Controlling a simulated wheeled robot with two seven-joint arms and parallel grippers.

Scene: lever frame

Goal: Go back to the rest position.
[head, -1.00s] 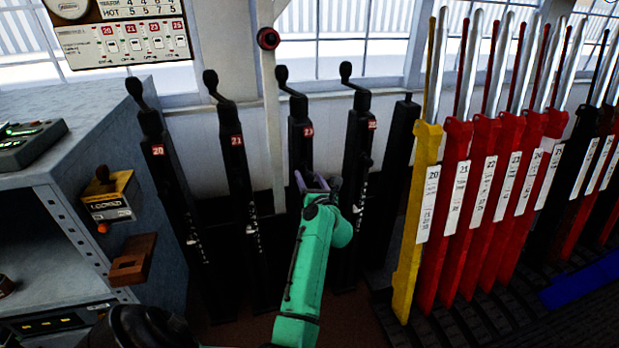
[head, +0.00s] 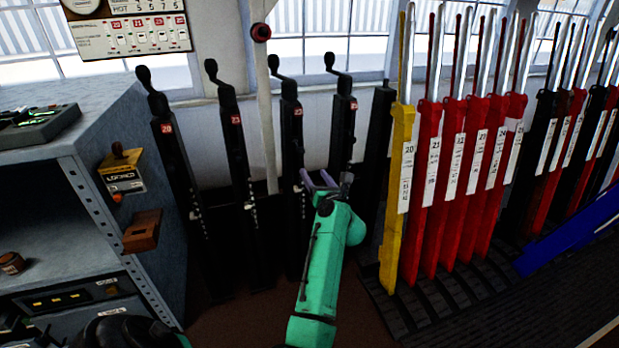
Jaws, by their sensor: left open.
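My left gripper (head: 318,180) shows near the middle of the head view, at the end of my green arm, with its purple fingers pointing up and away. It is open, and I see nothing between the fingers. It appears in front of the gap between the third black lever (head: 291,135) and the fourth black lever (head: 342,130). I cannot tell its exact distance from them. My right gripper is not in view.
More black levers stand left, the second (head: 236,140) and the first (head: 175,145). A yellow lever (head: 396,195) and several red levers (head: 423,185) stand right. A grey cabinet (head: 80,175) fills the left side. Dark floor shows in front. A blue bar-like part enters at right.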

